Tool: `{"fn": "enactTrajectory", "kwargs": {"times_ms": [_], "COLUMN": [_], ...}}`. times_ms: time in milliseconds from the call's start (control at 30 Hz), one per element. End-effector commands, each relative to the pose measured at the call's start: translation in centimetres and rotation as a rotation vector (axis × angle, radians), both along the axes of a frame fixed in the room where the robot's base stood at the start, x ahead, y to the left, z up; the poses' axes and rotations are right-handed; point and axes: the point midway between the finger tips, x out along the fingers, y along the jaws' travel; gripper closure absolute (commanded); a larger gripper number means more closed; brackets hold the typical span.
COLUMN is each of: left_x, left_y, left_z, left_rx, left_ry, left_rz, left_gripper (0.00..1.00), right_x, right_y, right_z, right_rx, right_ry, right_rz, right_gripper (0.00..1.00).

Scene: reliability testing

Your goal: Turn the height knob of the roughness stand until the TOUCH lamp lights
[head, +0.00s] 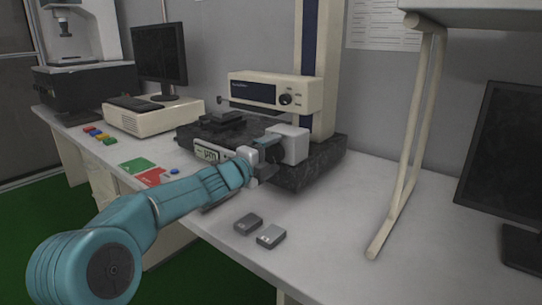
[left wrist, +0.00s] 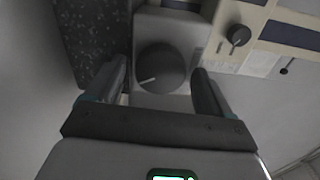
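The roughness stand has a dark granite base (head: 318,168), a pale column and a cream drive unit (head: 258,91). A light grey housing (head: 290,146) on the base carries the dark round height knob (left wrist: 160,70), which has a white pointer line aimed lower left in the left wrist view. My left gripper (head: 264,165) is at the housing. In the left wrist view its fingers are apart on either side of the knob, with gaps visible, so it looks open. I cannot make out the TOUCH lamp or whether it is lit. My right gripper is not in view.
A small display box (head: 207,153) stands by the base's left front. Two small grey blocks (head: 270,237) lie on the bench near my left arm. A slanted cream post (head: 407,150) and a monitor (head: 510,170) stand to the right. Bench between is clear.

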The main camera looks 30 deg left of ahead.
Motion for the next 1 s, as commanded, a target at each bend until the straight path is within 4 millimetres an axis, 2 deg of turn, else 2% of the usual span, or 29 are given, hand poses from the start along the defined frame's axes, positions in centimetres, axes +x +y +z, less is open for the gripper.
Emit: {"fn": "enactTrajectory", "kwargs": {"times_ms": [167,267,367,700,833,1000], "left_x": [-0.2,-1.1,-3.1,-12.0,-14.4,-16.0], "left_y": [0.0,0.2,0.3,1.1,1.2,1.3], "left_z": [0.0,0.0,0.0,0.2,0.1,0.0], "left_rx": [0.000,-0.001,-0.001,0.000,0.001,0.000], "left_ry": [0.000,0.000,0.000,0.001,0.001,0.000], "left_rz": [0.001,0.003,0.003,0.005,0.004,0.002], "left_gripper": [0.18,0.18,0.18,0.18,0.18,0.18], "right_x": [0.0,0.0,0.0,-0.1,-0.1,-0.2], "right_y": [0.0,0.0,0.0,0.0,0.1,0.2], "right_z": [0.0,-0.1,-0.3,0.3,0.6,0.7], "right_rx": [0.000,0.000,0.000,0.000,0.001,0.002], "right_ry": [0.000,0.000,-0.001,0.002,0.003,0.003], "right_rz": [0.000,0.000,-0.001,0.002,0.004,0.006], "right_gripper": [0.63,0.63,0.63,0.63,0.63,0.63]}}
